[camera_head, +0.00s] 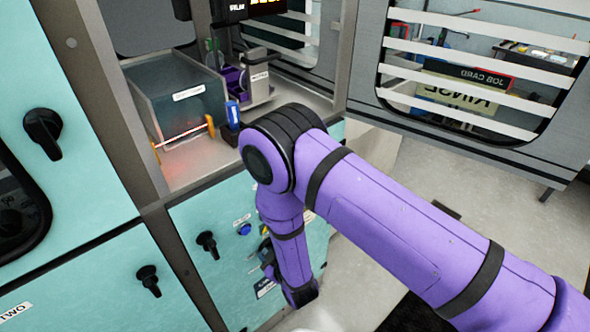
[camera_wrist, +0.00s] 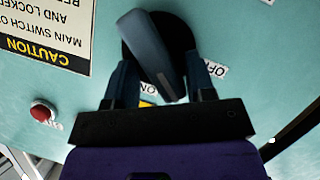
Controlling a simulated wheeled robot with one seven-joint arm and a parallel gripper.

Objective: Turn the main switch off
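The main switch is a dark rotary handle (camera_wrist: 150,50) on a round black base, on a teal panel in the wrist view. The handle is tilted, its lower end lying between the ON label (camera_wrist: 148,88) and the OFF label (camera_wrist: 216,70). My gripper (camera_wrist: 162,78) is open, with one finger on each side of the handle. Small gaps seem to show beside it, though contact is hard to judge. In the head view my arm hides the main switch and most of my gripper.
A caution sign (camera_wrist: 45,35) and a red button (camera_wrist: 42,111) are on the panel near the switch. In the head view, other black knobs (camera_head: 208,243) and a blue button (camera_head: 244,229) are on the cabinet front. A glass-sided tank (camera_head: 178,105) stands in the bay above.

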